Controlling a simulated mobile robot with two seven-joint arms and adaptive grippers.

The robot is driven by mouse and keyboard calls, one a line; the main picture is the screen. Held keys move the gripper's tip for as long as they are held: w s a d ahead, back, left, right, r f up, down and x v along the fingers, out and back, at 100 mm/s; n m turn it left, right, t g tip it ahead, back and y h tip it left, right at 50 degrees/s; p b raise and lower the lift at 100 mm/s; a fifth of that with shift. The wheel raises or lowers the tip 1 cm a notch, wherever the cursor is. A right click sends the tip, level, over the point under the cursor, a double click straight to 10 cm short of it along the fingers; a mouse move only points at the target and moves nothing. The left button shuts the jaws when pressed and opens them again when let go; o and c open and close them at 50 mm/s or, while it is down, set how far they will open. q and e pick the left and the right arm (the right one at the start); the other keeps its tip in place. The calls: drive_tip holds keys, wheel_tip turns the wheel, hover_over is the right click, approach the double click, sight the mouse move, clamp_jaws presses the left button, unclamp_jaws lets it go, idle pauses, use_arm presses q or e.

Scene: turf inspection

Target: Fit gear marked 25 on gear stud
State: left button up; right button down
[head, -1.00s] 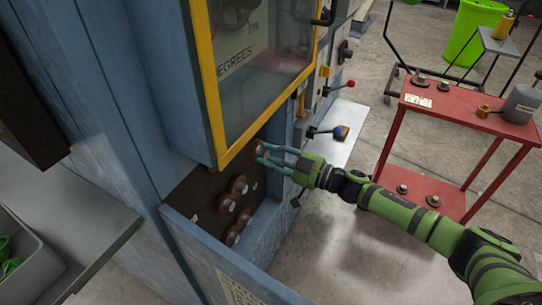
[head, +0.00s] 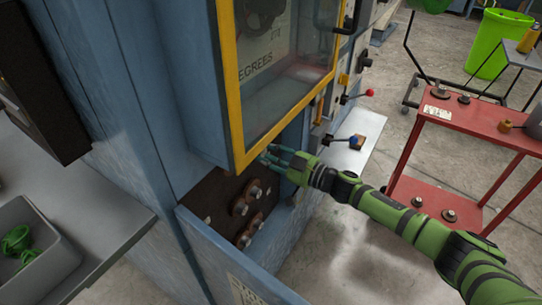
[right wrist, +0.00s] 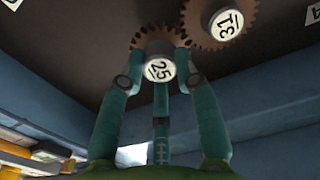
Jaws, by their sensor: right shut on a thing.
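The gear marked 25 (right wrist: 137,40) is brown and toothed with a pale numbered hub. It is between the teal fingers of my right gripper (right wrist: 155,62), which are shut on it, close to the dark panel. The right gripper (head: 268,154) also shows in the head view, beside the lower corner of the yellow-framed window; the held gear is not clear there. A gear marked 31 (right wrist: 203,38) is close beside gear 25, at its upper right; I cannot tell whether their teeth mesh. The stud behind gear 25 is hidden. My left gripper is not in view.
Several other gears (head: 240,207) sit on the dark panel (head: 205,190) inside the blue machine. The yellow window frame (head: 237,110) overhangs the recess. A grey bin (head: 62,250) with green things is at left. A red cart (head: 475,129) stands at right.

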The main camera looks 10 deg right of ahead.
drive_tip(key=shift+x, duration=1.15)
drive_tip(key=c, duration=0.8)
unclamp_jaws()
drive_tip(key=shift+s+d, duration=0.25)
drive_tip(key=v, duration=1.1)
drive_tip(key=shift+s+r, duration=0.1)
drive_tip(key=shift+r, duration=0.05)
